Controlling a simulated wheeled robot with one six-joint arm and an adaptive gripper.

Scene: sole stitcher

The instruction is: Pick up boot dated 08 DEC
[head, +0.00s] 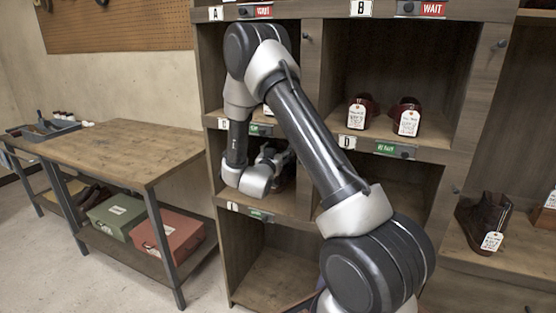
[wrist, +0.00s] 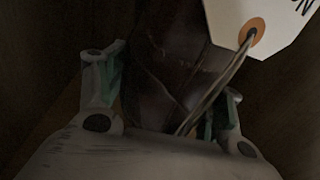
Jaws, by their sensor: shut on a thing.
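In the wrist view, a dark brown leather boot (wrist: 165,75) stands between the two fingers of my gripper (wrist: 165,108), which is shut on it. A cream tag (wrist: 255,15) with an orange-ringed hole hangs by a string at the boot's upper right. Only a letter or so of its print shows, so the date cannot be read. In the head view, my gripper (head: 274,157) reaches into the left middle compartment, below the one marked A. The held boot is mostly hidden there by my arm and gripper.
Two tagged dark red shoes (head: 407,115) stand in the right compartment under sign B. A tagged brown boot (head: 487,220) stands on the far right shelf. Shelf walls and a divider close in around my gripper. A wooden workbench (head: 110,150) stands at left with a green box and a red box (head: 167,238) below.

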